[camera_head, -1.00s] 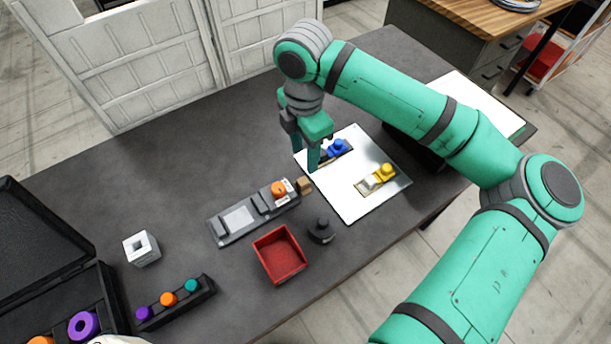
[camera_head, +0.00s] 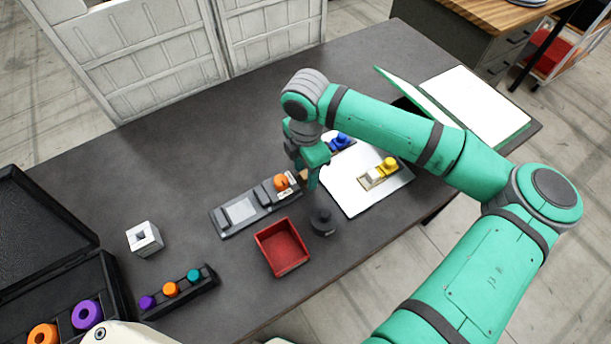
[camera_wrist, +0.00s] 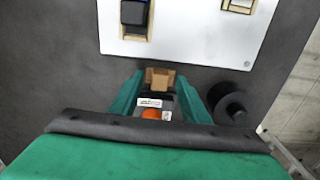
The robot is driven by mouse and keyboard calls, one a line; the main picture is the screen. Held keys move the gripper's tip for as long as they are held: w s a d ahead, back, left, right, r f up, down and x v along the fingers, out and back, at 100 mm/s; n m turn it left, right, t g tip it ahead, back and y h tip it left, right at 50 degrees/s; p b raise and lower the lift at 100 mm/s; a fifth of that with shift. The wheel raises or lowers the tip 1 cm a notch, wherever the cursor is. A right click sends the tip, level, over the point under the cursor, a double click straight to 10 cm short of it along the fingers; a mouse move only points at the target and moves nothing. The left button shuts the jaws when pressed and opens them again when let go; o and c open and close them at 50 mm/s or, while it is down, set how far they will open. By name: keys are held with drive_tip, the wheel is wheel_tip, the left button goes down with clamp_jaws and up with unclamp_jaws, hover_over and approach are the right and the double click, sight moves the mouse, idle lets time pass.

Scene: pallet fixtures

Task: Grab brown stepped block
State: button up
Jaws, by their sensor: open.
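The brown stepped block (camera_wrist: 160,78) shows in the wrist view between the two fingers of my gripper (camera_wrist: 160,88), at the end of the grey fixture strip. I cannot tell whether the fingers touch it. In the head view my gripper (camera_head: 306,180) points down over the right end of the grey fixture strip (camera_head: 240,212) and hides the block. The jaws are open. An orange piece (camera_head: 281,182) sits on the strip close to the gripper; it also shows in the wrist view (camera_wrist: 152,114).
A white plate (camera_head: 350,203) with blue (camera_head: 341,139) and yellow (camera_head: 389,163) pieces lies right of the gripper. A dark round knob (camera_head: 321,222) and a red bin (camera_head: 281,247) stand in front. The table's back left is clear.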

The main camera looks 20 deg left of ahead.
clamp_jaws()
drive_tip(key=shift+r, duration=0.1)
